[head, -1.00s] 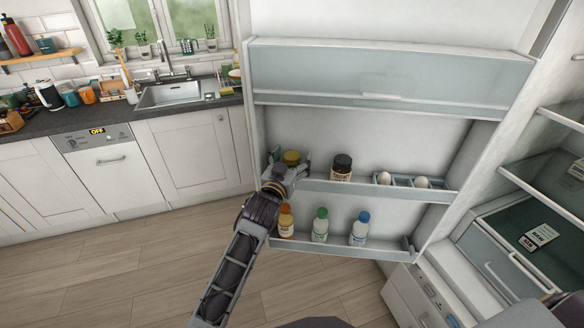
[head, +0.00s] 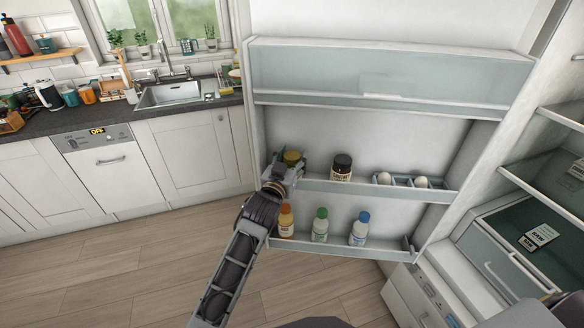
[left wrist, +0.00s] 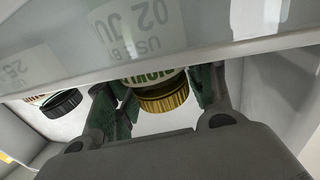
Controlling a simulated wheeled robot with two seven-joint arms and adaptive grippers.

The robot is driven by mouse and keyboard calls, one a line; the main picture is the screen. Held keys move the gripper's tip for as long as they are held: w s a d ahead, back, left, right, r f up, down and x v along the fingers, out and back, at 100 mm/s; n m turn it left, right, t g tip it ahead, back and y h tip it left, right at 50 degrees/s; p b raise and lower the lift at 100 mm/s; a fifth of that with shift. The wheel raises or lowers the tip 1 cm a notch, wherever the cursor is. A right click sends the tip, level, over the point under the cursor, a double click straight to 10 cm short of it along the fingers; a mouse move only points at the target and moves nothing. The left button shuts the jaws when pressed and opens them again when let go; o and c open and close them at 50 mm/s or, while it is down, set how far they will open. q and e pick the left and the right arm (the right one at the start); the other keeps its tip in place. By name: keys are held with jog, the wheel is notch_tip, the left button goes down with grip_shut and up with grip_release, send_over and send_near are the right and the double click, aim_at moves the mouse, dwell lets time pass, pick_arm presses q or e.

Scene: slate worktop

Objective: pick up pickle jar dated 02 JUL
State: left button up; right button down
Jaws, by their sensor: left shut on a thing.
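The pickle jar has a gold lid and shows at the left end of the middle door shelf in the head view (head: 291,157). In the left wrist view its gold lid (left wrist: 163,100) sits between my fingers, and a tag reading "USE B… 02 JU…" (left wrist: 145,22) shows through the clear shelf front. My left gripper (head: 287,170) is shut on this jar, with a finger on either side, also seen in the left wrist view (left wrist: 165,88). The jar's lower part is hidden by the gripper and shelf front in the head view. My right gripper is not in view.
A dark-lidded jar (head: 341,167) stands to the right on the same shelf (head: 360,190), then eggs (head: 384,178) in a holder. Below are orange-capped (head: 286,220), green-capped (head: 320,225) and blue-capped bottles (head: 360,229). The shelf's front rail and left door wall are close to my gripper.

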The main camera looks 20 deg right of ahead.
pick_arm(q)
jog(key=shift+r, duration=0.2)
jog(key=shift+r, duration=4.9)
